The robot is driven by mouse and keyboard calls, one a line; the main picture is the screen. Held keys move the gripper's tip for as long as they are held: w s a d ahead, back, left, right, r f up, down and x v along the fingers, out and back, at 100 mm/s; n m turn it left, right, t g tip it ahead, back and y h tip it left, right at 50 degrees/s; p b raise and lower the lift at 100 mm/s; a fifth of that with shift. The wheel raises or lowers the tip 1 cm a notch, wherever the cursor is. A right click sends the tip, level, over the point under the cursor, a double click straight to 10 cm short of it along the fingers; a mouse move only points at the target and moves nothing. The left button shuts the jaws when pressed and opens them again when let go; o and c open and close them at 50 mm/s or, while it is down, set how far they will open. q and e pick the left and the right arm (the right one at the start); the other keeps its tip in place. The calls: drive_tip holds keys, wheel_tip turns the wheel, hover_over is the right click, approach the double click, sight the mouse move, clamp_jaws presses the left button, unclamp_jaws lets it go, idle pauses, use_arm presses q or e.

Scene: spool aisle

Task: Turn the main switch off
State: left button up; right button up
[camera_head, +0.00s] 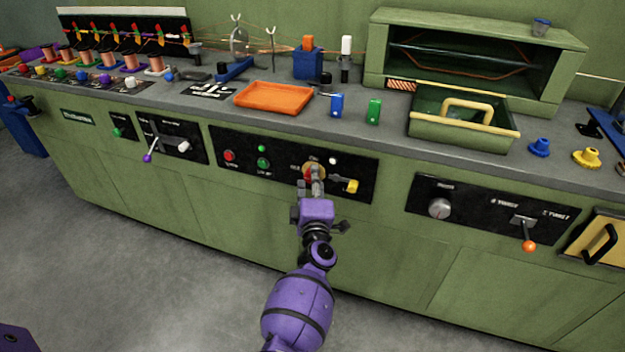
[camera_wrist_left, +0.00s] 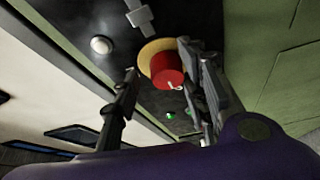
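The main switch (camera_head: 309,172) is a red knob on a yellow disc, on the black middle panel of the green console's front. In the head view my left gripper (camera_head: 318,185) is right in front of it and covers part of it. In the left wrist view the red knob (camera_wrist_left: 167,70) shows a small white mark, and the yellow disc is behind it. My left gripper (camera_wrist_left: 158,62) is open there, with a finger on each side; the right-hand finger is close to the knob, the left-hand one apart. I cannot tell whether either touches. My right gripper is not in view.
A red button (camera_head: 229,155), green lights and a yellow switch (camera_head: 352,186) share the panel. A purple-tipped lever (camera_head: 149,155) is to the left, an orange-tipped lever (camera_head: 528,240) to the right. An orange tray (camera_head: 273,96) lies on the worktop. The floor before the console is clear.

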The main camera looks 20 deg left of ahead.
use_arm(q)
drive_tip(key=v, duration=1.1)
drive_tip(key=shift+s, duration=0.3)
